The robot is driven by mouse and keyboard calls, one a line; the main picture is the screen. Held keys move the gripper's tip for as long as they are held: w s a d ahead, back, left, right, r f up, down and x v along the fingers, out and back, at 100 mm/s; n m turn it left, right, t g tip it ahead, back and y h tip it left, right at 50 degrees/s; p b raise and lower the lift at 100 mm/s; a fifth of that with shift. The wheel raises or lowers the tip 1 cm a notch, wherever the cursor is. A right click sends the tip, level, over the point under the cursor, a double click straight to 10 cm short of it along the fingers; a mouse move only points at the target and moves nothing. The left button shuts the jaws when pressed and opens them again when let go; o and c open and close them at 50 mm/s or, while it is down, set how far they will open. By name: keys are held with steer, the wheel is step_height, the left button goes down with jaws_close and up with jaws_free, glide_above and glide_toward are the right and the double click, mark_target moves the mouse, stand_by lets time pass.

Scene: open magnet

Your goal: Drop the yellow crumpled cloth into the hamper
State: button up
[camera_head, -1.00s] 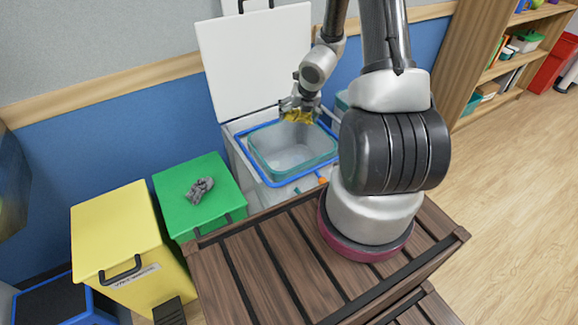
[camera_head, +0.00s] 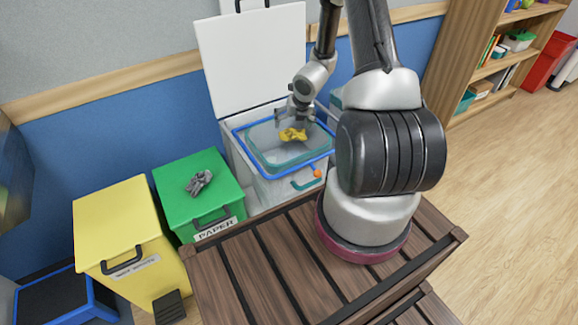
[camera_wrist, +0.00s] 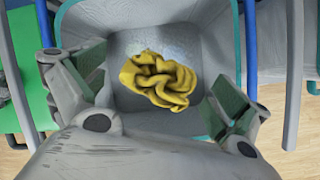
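The yellow crumpled cloth (camera_head: 293,135) shows just below my gripper (camera_head: 296,117), over the mouth of the open hamper (camera_head: 243,140). The hamper is a white bin with a blue rim and a teal-edged liner, its white lid standing up behind. In the wrist view, the fingers of my gripper (camera_wrist: 165,85) are spread wide. The cloth (camera_wrist: 160,80) shows between them with gaps on both sides, against the grey inside of the hamper (camera_wrist: 210,25). I cannot tell whether it is in the air or resting on the bottom.
A green bin (camera_head: 217,182) labelled paper, with a grey crumpled piece (camera_head: 198,182) on its lid, stands left of the hamper. A yellow bin (camera_head: 115,215) stands further left. A wooden slatted top (camera_head: 265,270) is in front, and a bookshelf (camera_head: 478,60) is at right.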

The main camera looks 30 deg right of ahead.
steer(key=v, duration=1.2)
stand_by(0.5)
